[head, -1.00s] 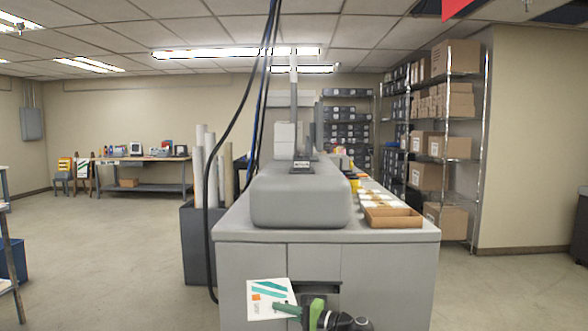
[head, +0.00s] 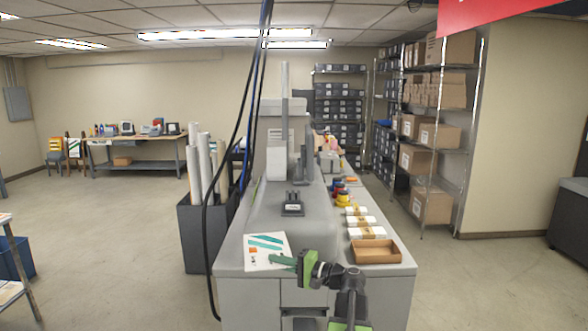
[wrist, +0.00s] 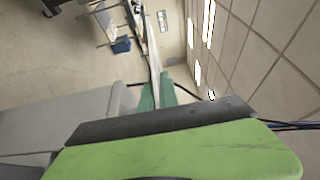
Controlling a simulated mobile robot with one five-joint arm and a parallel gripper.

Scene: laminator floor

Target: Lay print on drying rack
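The print (head: 264,251) is a white sheet with teal stripes and a small orange patch. My gripper (head: 286,260) is shut on its right edge in the head view and holds it upright, in front of the near end of the grey machine. In the wrist view the green fingers (wrist: 157,93) close on the print, which shows as a thin pale strip (wrist: 154,62). A rack with metal legs and pale shelves (head: 8,290) is cut off at the left edge; I cannot tell for sure that it is the drying rack.
The grey machine (head: 290,222) fills the middle, with a cardboard tray (head: 376,252) on its counter. A dark bin of rolls (head: 200,238) and hanging black cables stand left of it. A blue bin (head: 18,258) is at far left. Open floor (head: 110,225) lies between.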

